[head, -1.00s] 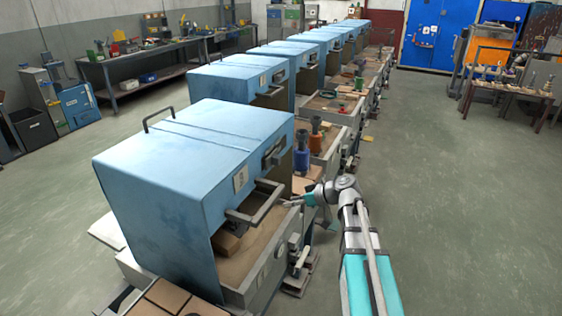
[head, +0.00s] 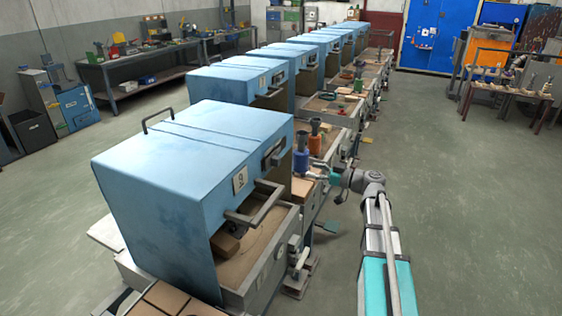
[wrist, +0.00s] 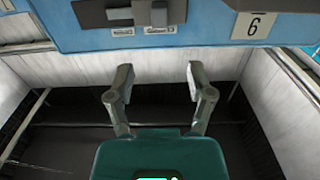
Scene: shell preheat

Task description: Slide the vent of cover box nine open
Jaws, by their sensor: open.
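The nearest blue cover box (head: 185,150) bears a number plate (head: 240,181) that looks like a 9. The plate reads like a 6 in the wrist view (wrist: 254,26), which appears turned over. The vent (head: 273,152) is a dark strip on the front face, right of the plate. In the wrist view the vent (wrist: 96,14) has a dark knob (wrist: 158,15) and two small labels, too small to read surely. My gripper (head: 313,172) is open and empty, in front of the box's right end. Its spread fingers (wrist: 158,72) are apart from the vent.
A grey bar handle (head: 262,210) juts from the box front, above a sand-filled tray (head: 255,245). Orange and blue bottles (head: 315,138) stand just beyond my gripper. More blue boxes (head: 235,85) run back in a row. The floor at right (head: 470,210) is clear.

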